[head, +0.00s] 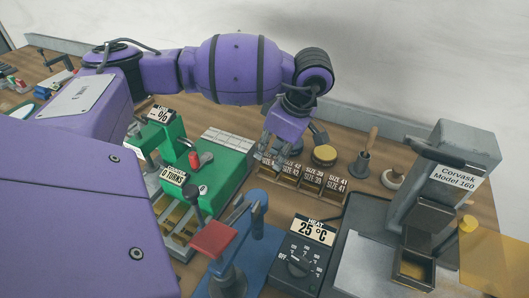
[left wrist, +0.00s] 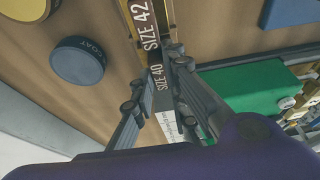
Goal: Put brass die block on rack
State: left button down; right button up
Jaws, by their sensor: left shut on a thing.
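My left gripper (head: 266,156) is low at the left end of the brass-coloured rack (head: 311,193) with its black size labels. The fingers are shut on a narrow block, taken to be the brass die block, mostly hidden by the fingers in the head view. In the left wrist view, the gripper (left wrist: 160,82) has its fingers around a narrow piece beside the SIZE 40 label. The SIZE 42 label (left wrist: 150,30) shows just beyond. I cannot tell whether the block touches the rack. My right gripper is not in view.
A green press (head: 220,160) stands left of the rack. A blue-based tool with a red pad (head: 213,240) and a heat control box (head: 302,254) stand in front. The grey Corvask machine (head: 450,180) is at the right. A round brass-topped tin (head: 324,154) sits behind the rack.

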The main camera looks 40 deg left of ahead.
pick_arm(q)
jog(key=shift+f, duration=0.2)
jog(key=c, duration=1.7)
grip_release()
jog(key=shift+r, duration=0.2)
jog(key=shift+r, duration=0.35)
jog(key=p+v, duration=0.1)
jog(key=v, duration=1.1)
jog(key=shift+d, duration=0.15)
